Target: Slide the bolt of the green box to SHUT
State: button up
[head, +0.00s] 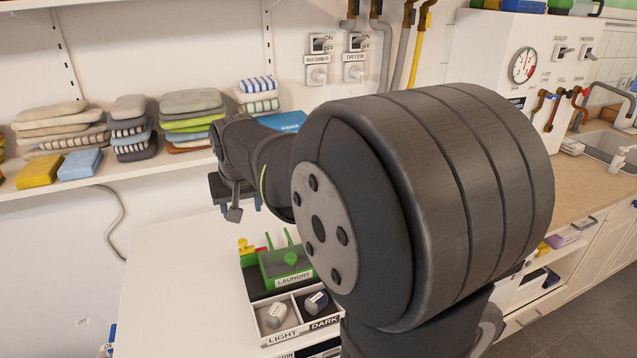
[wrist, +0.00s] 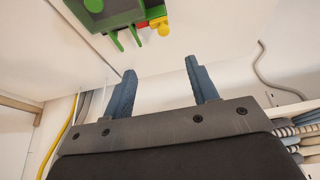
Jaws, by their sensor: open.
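The green box (head: 286,263) stands on the white worktop in the head view, with a LAUNDRY label on its front. Two thin green prongs rise at its back. It also shows, tilted, at the top of the wrist view (wrist: 122,16). A yellow knob-like part (wrist: 162,23) with a bit of red sits beside the box; it shows in the head view (head: 244,246) too. I cannot make out the bolt or its position for sure. My gripper (head: 240,206) is open and empty, above and behind the box; its two blue fingers are apart in the wrist view (wrist: 157,65).
A two-part tray labelled LIGHT (head: 267,338) and DARK stands in front of the box, holding small rolled items. A shelf with folded cloths (head: 190,108) runs along the wall behind. My arm hides the worktop's right side. The worktop left of the box is clear.

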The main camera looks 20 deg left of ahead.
jog(key=c, duration=0.4)
jog(key=shift+s+a+f, duration=0.15)
jog(key=shift+s+f, duration=0.1)
jog(key=shift+f, duration=0.05)
jog(key=shift+c, duration=1.4)
jog(key=s+a+f+n+t, duration=0.1)
jog(key=s, duration=0.1)
jog(key=s+a+f+n+t, duration=0.1)
jog(key=s+a+f, duration=0.1)
jog(key=s+a+f+n+h, duration=0.1)
jog(key=s, duration=0.1)
jog(key=shift+s+a+f+n+t, duration=0.15)
jog(key=shift+a+f+n+t, duration=0.15)
jog(key=shift+f+n+t, duration=0.1)
grip_shut()
jog(key=shift+s+a+f+n, duration=0.1)
jog(key=shift+s+a+n, duration=0.2)
jog(key=shift+s, duration=0.15)
